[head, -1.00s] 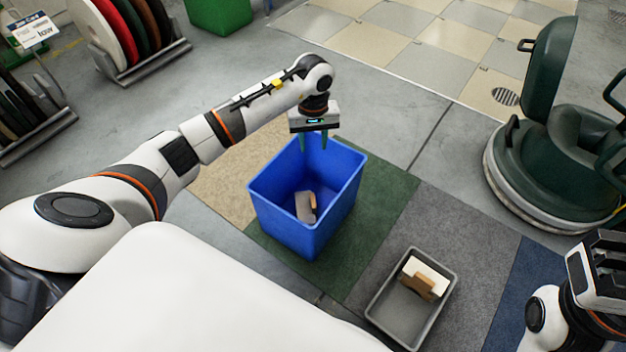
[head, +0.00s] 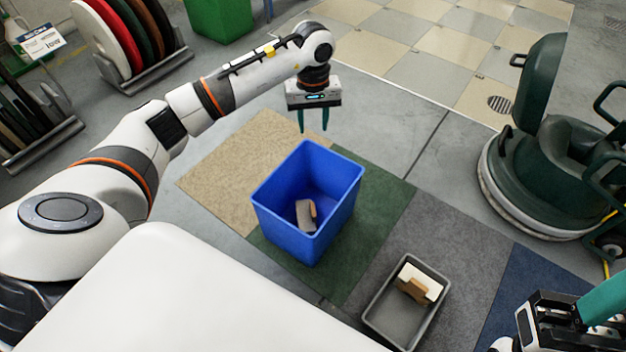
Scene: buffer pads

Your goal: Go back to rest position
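My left gripper (head: 313,121) is past the far rim of the blue bin (head: 296,232), above the floor and carpet edge. Its two green fingers point down, spread apart with nothing between them. A grey and tan pad (head: 305,215) lies inside the bin. My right gripper (head: 565,318) is at the lower right corner, partly cut off by the frame. A green finger shows there, but its opening is not clear.
A grey tray (head: 378,309) with a white and brown block (head: 417,285) in it stands front right. A dark green floor machine (head: 540,150) is at the right. Racks of round pads (head: 130,40) and a green bin (head: 220,18) stand at the back left.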

